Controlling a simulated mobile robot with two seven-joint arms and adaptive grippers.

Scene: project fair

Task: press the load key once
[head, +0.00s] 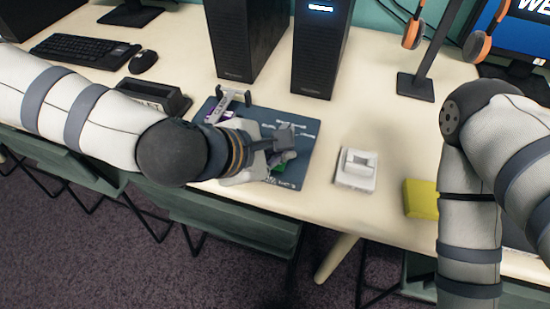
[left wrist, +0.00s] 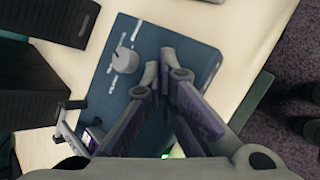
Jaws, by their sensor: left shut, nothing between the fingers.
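The dark blue control panel (head: 297,175) lies on the table, with pale markings and a small green patch by my gripper. My left gripper (head: 285,162) is over the panel, shut and empty. In the left wrist view its fingertips (left wrist: 172,72) are together above the panel (left wrist: 195,65), beside a light grey knob (left wrist: 125,62). A small green glow (left wrist: 165,156) shows low between the fingers. I cannot make out the load key; the gripper covers part of the panel. I cannot tell whether the fingertips touch it. My right gripper is out of view.
A white device (head: 357,170) and a yellow block (head: 420,198) stand to the right. Two black towers (head: 318,50) are behind the panel. A dark tray (head: 155,98), a mouse (head: 143,61) and a keyboard (head: 85,50) are left. A headphone stand (head: 417,85) is back right.

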